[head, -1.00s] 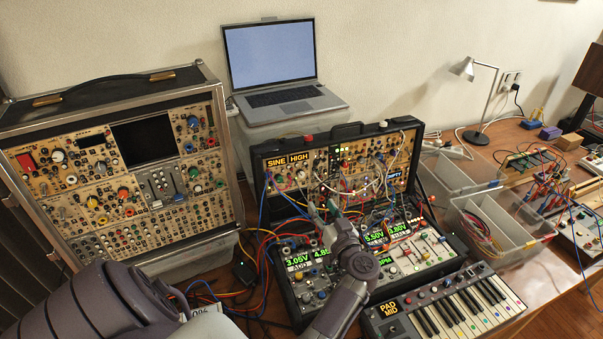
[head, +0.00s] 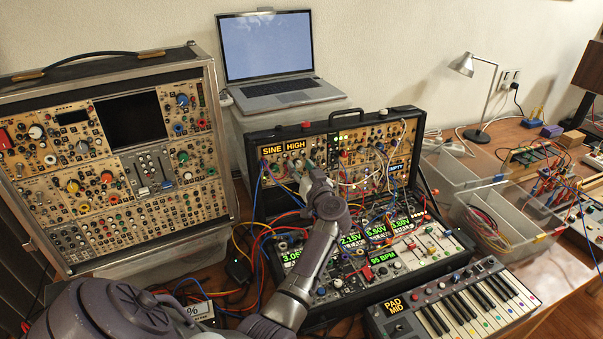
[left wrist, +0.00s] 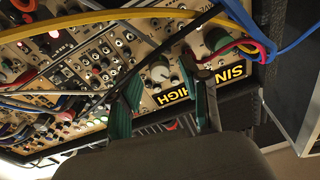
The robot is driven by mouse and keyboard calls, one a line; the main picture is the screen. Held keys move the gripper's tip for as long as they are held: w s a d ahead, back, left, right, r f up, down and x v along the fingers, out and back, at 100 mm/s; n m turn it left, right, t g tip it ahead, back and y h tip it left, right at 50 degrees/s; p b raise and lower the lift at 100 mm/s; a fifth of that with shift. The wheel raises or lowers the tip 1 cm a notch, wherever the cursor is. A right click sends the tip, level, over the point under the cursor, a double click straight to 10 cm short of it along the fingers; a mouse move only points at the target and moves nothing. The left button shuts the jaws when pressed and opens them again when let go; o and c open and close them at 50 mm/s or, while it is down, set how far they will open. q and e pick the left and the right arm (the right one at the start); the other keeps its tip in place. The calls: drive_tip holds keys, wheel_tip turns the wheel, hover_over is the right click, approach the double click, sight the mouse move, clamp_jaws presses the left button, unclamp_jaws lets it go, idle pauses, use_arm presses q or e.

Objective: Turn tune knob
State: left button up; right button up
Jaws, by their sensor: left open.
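The black synth case (head: 335,127) stands open on the table, its upper panel carrying a module labelled SINE and HIGH (head: 283,147). My left gripper (head: 307,168) is at that panel, just below the HIGH label, and hides part of the module. In the left wrist view its two green-edged fingers (left wrist: 161,78) are apart. A pale round knob (left wrist: 160,72) shows between them; I cannot tell whether they touch it. No lettering reading tune is legible. My right gripper is not in view.
Patch cables (head: 372,178) hang in front of the upper panel, and some cross close to the fingers in the left wrist view. A large modular case (head: 110,150) stands left, a laptop (head: 268,50) behind, and a small keyboard (head: 450,305) in front.

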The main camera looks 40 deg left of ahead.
use_arm(q)
clamp_jaws()
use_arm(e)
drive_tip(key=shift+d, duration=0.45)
use_arm(q)
drive_tip(key=shift+d, duration=0.1)
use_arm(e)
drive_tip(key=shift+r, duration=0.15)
use_arm(q)
drive_tip(key=shift+n+p, duration=0.85)
drive_tip(key=shift+n, duration=0.25)
drive_tip(key=n+p, duration=0.1)
drive_tip(key=n, duration=0.1)
drive_tip(key=shift+n+g, duration=0.3)
drive_tip(key=shift+n, duration=0.7)
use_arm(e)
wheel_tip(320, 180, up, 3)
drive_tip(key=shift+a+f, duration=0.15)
use_arm(q)
drive_tip(key=shift+f, duration=0.1)
